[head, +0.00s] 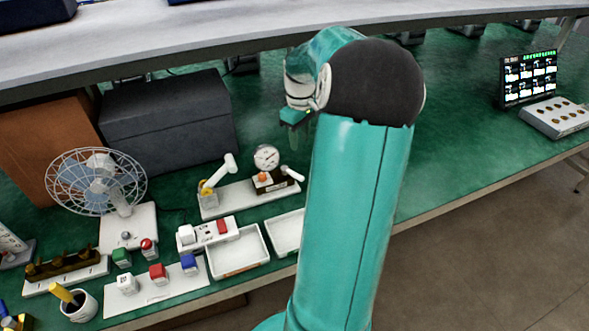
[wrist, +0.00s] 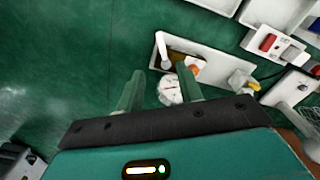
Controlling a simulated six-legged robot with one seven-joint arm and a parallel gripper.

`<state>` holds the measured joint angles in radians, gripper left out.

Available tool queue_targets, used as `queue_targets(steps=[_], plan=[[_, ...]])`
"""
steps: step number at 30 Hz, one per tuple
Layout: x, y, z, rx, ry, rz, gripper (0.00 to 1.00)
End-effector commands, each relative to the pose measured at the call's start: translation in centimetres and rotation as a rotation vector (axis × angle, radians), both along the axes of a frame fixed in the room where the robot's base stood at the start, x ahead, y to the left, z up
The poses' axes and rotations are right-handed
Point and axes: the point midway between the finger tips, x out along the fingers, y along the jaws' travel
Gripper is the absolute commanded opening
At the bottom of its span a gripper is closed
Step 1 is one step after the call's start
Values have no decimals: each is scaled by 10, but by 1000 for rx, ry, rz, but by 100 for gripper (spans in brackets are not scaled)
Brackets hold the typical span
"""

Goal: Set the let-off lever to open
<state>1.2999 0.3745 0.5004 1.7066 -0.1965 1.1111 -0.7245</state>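The pump unit has a white base (head: 236,198) on the green bench, left of my arm in the head view. A short white lever (head: 292,174), which looks like the let-off lever, sticks out right of the round gauge (head: 266,158). It also shows in the wrist view (wrist: 161,46). An orange knob (head: 263,177) sits below the gauge. A longer white handle (head: 221,171) on a yellow joint rises at the base's left end. My gripper (wrist: 160,70) is open and empty, above and apart from the unit, its fingers framing the gauge. The lever's setting is unclear.
White trays (head: 238,252), a switch box (head: 208,233) and coloured blocks lie in front of the unit. A fan (head: 97,182) and dark grey box (head: 168,122) stand left. A grey shelf (head: 200,38) runs behind. Green bench right of my arm is mostly clear.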

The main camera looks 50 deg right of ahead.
Motion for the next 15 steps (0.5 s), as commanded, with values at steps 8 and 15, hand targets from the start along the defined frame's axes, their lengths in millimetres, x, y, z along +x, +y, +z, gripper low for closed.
queue_targets(steps=[8, 15], plan=[[1, 2, -42, 4, 2, 3, 36], [2, 3, -90, 3, 1, 5, 36]])
